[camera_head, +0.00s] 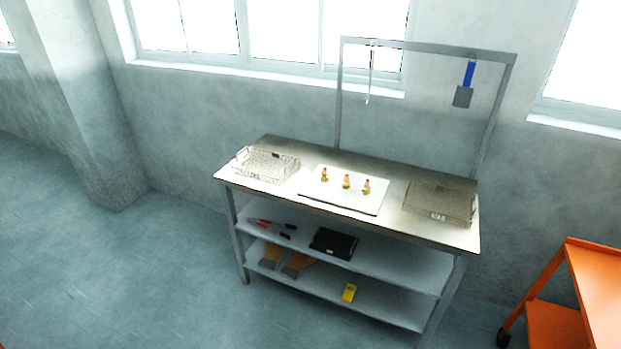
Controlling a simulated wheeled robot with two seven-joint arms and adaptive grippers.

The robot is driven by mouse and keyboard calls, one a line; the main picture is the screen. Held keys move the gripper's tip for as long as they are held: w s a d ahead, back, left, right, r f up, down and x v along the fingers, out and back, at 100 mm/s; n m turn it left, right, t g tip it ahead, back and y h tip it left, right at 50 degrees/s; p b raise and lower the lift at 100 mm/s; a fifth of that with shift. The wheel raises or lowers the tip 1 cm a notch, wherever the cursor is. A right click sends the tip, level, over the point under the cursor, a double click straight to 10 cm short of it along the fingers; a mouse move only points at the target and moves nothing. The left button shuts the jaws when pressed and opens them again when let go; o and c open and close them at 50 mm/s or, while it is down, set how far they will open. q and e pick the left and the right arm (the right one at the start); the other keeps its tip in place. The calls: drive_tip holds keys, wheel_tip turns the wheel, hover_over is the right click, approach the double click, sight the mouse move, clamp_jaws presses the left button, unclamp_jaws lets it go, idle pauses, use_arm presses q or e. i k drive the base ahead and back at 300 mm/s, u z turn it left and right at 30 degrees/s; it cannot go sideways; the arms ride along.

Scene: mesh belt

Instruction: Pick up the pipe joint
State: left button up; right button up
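Three small pipe joints stand on a white mat (330,202) in the middle of the metal workbench. They look brass or gold at the base with an orange-pink upper part: the left pipe joint (324,175), the middle pipe joint (346,182) and the right pipe joint (366,187). They are apart from each other and small in the picture, so fine detail cannot be told. Neither of my grippers shows in the head view.
A wire mesh basket (262,166) stands left on the workbench (400,232); a mesh-topped tray (440,203) stands right. Lower shelves hold a black case (333,243), gloves (297,264) and a yellow device (349,292). An orange cart (592,275) stands right. Floor at left is clear.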

sight(366, 189)
drive_tip(key=u, duration=0.35)
drive_tip(key=i, duration=1.55)
drive_tip(key=z, duration=0.7)
